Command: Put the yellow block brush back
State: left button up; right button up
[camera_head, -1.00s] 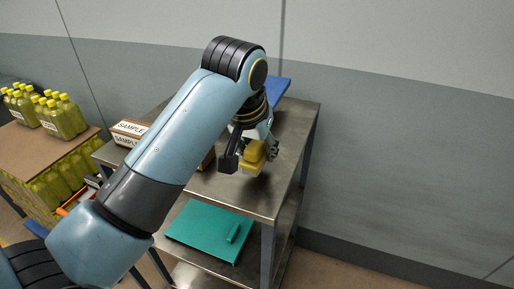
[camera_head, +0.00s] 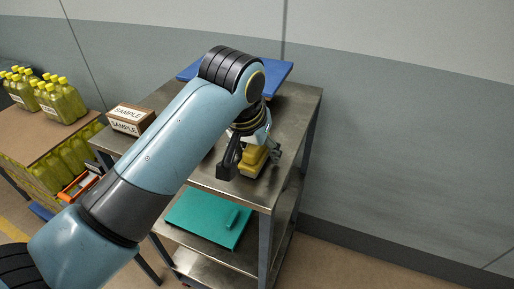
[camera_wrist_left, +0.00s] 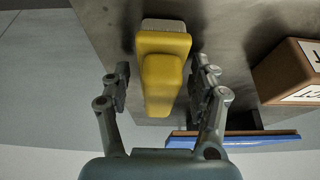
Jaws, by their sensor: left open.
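The yellow block brush (camera_head: 253,160) is on the bare metal top of the cart (camera_head: 285,135), near its front right part. It has a yellow body and a pale bristle side, which also shows in the left wrist view (camera_wrist_left: 162,75). My left gripper (camera_head: 250,163) is open, with its two fingers on either side of the brush. In the left wrist view the fingers (camera_wrist_left: 160,85) show a gap to the brush on both sides. My right gripper is not in view.
A blue board (camera_head: 272,77) lies at the back of the cart top. Boxes marked SAMPLE (camera_head: 131,118) stand at its left. A green tray-like panel (camera_head: 205,222) is on the lower shelf. Yellow-capped bottles (camera_head: 60,100) stand at far left. Bare wall lies right.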

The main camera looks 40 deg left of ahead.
pick_arm(q)
jog(key=shift+r, duration=0.15)
jog(key=v, duration=0.3)
jog(key=b+v, duration=0.1)
jog(key=v, duration=0.6)
jog(key=shift+s+d, duration=0.2)
jog(key=shift+s, duration=0.1)
jog(key=shift+s+r, duration=0.15)
